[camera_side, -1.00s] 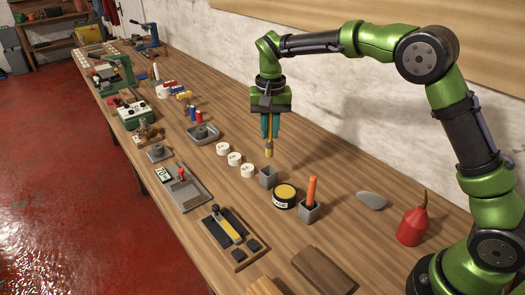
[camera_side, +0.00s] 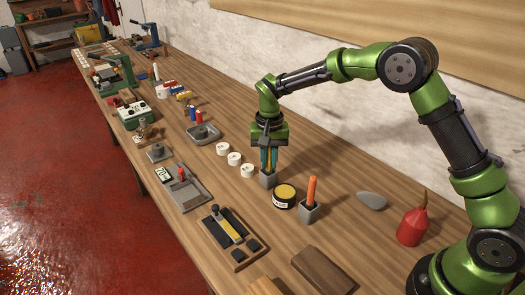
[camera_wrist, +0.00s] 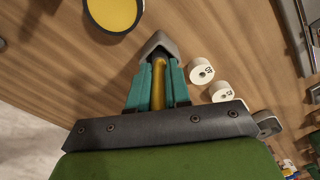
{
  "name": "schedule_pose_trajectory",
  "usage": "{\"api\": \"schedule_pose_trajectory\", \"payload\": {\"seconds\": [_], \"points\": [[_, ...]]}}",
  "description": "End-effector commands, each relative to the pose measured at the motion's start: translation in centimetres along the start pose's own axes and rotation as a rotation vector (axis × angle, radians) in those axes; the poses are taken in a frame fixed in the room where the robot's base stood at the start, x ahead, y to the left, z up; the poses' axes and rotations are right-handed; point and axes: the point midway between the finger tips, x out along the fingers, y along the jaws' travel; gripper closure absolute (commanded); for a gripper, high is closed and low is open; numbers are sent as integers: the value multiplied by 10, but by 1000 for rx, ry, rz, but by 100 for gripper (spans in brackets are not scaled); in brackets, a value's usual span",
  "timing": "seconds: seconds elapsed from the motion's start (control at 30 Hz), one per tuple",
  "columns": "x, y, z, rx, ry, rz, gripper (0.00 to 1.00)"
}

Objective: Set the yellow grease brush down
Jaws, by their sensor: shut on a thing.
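My gripper (camera_side: 269,163) is shut on the yellow grease brush (camera_wrist: 158,85), which stands upright between its teal fingers. In the side view the fingertips are right at the top of a small grey square holder (camera_side: 268,181). In the wrist view the brush's lower end reaches into the opening of this holder (camera_wrist: 156,44). The holder's walls hide that end, and I cannot tell whether it touches the bottom.
An open tin of yellow grease (camera_side: 284,196) stands close beside the holder, also in the wrist view (camera_wrist: 113,12). A second holder (camera_side: 309,212) has an orange-handled tool (camera_side: 311,190). White rolls (camera_side: 235,159) stand on the other side. A red oil can (camera_side: 412,226) stands near my base.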

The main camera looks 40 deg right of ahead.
Motion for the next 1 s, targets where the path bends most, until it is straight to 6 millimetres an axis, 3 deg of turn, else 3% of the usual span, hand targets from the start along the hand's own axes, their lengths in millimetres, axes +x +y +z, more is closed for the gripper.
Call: {"api": "schedule_pose_trajectory", "payload": {"seconds": [0.07, 0.1, 0.23, 0.63, 1.0], "points": [[3, 0, 0, 0, 0, 1, 100], [3, 0, 0, 0, 0, 1, 78], [2, 0, 0, 0, 0, 1, 58], [-6, 0, 0, 0, 1, 0, 57], [-80, -1, 0, 0, 4, -2, 57]]}}
